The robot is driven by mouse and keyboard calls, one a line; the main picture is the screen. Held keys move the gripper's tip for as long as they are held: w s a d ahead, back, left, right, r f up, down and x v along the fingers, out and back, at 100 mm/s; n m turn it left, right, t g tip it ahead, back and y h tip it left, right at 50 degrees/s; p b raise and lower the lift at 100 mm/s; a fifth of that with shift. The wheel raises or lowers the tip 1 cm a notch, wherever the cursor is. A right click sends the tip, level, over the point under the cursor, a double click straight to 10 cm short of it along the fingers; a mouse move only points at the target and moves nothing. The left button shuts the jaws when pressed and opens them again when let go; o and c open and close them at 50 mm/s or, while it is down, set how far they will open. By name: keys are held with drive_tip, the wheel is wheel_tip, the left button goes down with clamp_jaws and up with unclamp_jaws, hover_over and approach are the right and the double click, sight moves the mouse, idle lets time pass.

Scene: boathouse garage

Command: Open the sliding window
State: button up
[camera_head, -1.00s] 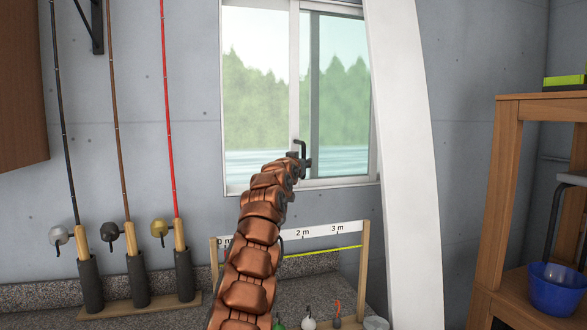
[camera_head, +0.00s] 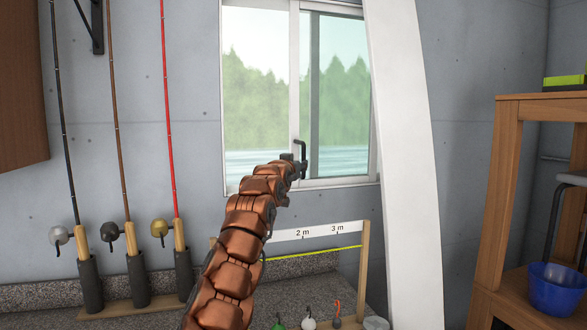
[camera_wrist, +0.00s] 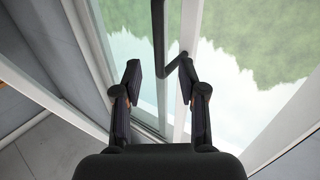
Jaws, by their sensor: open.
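The sliding window (camera_head: 262,90) is set in the grey wall, with its white middle upright (camera_head: 294,70) near the centre of the head view. A dark bar handle (camera_head: 303,148) stands on that upright near its lower end. My gripper (camera_wrist: 160,70) is open at the handle. In the head view my arm's end hides the handle's lower part.
A tall white board (camera_head: 405,150) leans just right of the window. A wooden shelf (camera_head: 497,200) with a blue bowl (camera_head: 555,288) stands at the right. Several fishing rods (camera_head: 118,150) stand at the left. A measuring rack (camera_head: 363,270) is on the counter below.

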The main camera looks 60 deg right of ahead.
drive_tip(key=shift+v, duration=1.65)
drive_tip(key=shift+s, duration=0.1)
